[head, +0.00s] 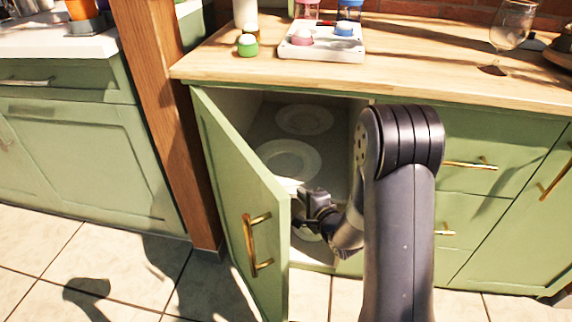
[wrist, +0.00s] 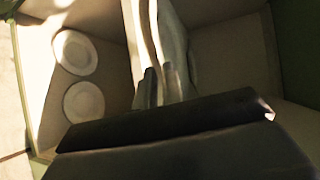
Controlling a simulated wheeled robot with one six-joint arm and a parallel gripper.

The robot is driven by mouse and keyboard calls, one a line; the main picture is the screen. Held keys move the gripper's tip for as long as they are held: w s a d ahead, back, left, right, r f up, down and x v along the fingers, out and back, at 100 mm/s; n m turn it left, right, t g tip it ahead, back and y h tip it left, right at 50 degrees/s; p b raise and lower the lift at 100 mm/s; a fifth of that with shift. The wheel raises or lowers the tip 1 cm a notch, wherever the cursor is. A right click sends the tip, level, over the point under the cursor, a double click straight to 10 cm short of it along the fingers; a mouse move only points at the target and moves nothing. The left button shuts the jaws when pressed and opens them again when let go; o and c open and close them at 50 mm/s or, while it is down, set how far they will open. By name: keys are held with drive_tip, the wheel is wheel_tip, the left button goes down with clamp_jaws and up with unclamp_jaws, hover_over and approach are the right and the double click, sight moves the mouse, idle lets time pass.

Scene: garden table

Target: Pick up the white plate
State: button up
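Several pale round plates are inside the open green cabinet: one at the back (head: 305,120), one nearer the front (head: 290,158), and part of one lower down (head: 306,234). My gripper (head: 312,200) is at the cabinet opening, just in front of the nearer plate. In the wrist view two plates, an upper one (wrist: 75,52) and a lower one (wrist: 83,102), lie on the surface at left. My gripper's dark fingertips (wrist: 160,88) have a narrow gap with a pale, edge-on shape around it. I cannot tell whether they touch or hold it.
The cabinet door (head: 240,185) stands open to the left of my gripper. The wooden counter (head: 410,65) is above, with a white tray (head: 322,49) holding cups, a green pot (head: 247,46) and a glass (head: 512,25). A wooden post (head: 165,110) stands at left.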

sight(290, 184)
drive_tip(key=b+x, duration=0.3)
drive_tip(key=x, duration=0.3)
drive_tip(key=shift+w+a+f, duration=0.25)
drive_tip(key=shift+w+a, duration=0.15)
drive_tip(key=shift+w, duration=0.2)
clamp_jaws()
idle(0.9)
drive_tip(key=shift+r, duration=0.15)
